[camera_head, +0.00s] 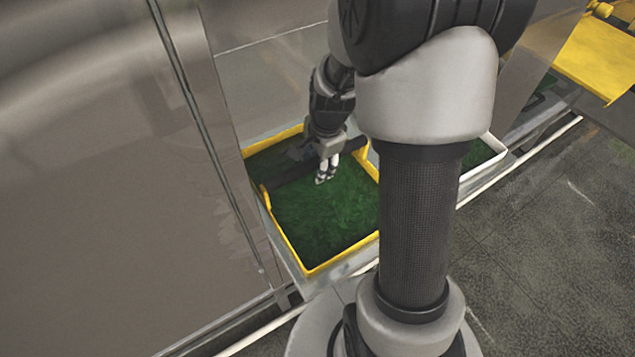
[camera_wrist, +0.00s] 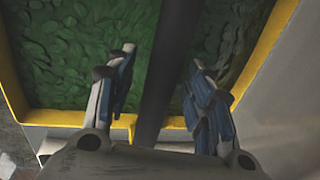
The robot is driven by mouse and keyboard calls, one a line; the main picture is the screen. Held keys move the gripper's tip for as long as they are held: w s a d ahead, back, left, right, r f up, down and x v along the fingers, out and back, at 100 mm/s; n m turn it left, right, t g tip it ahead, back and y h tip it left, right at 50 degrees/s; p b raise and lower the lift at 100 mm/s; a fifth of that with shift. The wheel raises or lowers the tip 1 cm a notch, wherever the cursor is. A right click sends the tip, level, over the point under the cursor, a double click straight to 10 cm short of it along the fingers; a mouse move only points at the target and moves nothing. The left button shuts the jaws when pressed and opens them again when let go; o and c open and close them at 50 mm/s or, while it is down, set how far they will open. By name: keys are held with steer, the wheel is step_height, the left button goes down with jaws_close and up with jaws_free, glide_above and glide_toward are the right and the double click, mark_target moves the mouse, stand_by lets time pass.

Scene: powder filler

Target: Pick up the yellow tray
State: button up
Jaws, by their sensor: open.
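The yellow tray (camera_head: 311,268) is filled with green leafy material and sits left of my arm in the head view. My gripper (camera_head: 324,176) is over the tray, pointing down. In the wrist view, the fingers of my gripper (camera_wrist: 160,80) are apart, with the dark bar (camera_wrist: 170,60) running between them. The tray's yellow rim (camera_wrist: 15,90) shows at the sides and below. I cannot tell whether the fingers touch the bar.
A white-rimmed tray (camera_head: 495,145) with green content stands to the right, partly hidden by my arm. A yellow structure (camera_head: 600,60) is at the upper right. A glossy panel (camera_head: 100,180) rises close on the left. The grey floor (camera_head: 550,240) at right is clear.

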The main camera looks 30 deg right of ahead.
steer(key=shift+c, duration=0.5)
jaws_close()
steer(key=shift+w+r, duration=0.1)
stand_by(0.5)
